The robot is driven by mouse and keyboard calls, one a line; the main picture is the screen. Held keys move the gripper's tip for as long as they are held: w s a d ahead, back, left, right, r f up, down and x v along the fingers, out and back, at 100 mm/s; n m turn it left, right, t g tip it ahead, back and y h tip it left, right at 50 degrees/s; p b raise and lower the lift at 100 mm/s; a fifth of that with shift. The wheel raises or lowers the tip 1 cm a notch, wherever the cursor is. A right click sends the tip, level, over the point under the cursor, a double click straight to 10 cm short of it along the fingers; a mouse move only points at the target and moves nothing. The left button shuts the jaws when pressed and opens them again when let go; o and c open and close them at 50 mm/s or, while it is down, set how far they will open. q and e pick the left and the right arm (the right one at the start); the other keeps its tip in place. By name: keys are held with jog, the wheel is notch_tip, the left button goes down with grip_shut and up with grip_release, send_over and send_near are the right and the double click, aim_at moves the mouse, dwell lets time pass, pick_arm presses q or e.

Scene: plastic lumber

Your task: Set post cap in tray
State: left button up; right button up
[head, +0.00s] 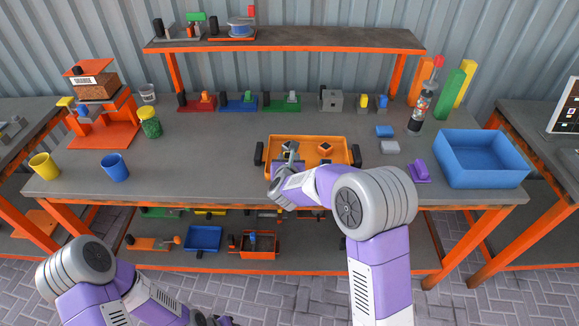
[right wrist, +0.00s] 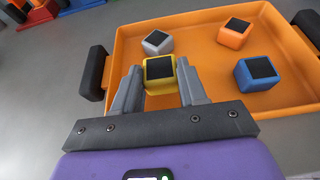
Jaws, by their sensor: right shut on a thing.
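The orange tray (head: 343,143) with black side handles sits on the workbench near its front edge. It also fills the upper right wrist view (right wrist: 200,50). In that view my right gripper (right wrist: 160,75) is shut on a yellow post cap (right wrist: 159,74) with a black top. The cap is over the tray's near left part; whether it touches the floor I cannot tell. A grey cap (right wrist: 157,42), an orange cap (right wrist: 234,33) and a blue cap (right wrist: 257,73) lie in the tray. My left gripper (head: 213,320) is low at the bottom edge, its jaws unclear.
A blue bin (head: 483,158) stands at right, beside a purple piece (head: 418,171). A bottle (head: 420,108) is behind them. Yellow (head: 44,165) and blue (head: 115,167) cups stand at left.

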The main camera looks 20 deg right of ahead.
notch_tip(320, 180, down, 2)
jog(key=shift+f, duration=0.15)
jog(key=shift+f+b, duration=0.1)
jog(key=shift+b, duration=0.3)
jog(key=o, duration=1.3)
jog(key=shift+s+r+p, duration=0.15)
jog(key=shift+r+p, duration=0.15)
jog(key=p+v, duration=0.1)
jog(key=v, duration=1)
jog(key=shift+s+a, duration=0.15)
jog(key=shift+s, duration=0.15)
jog(key=shift+r, duration=0.1)
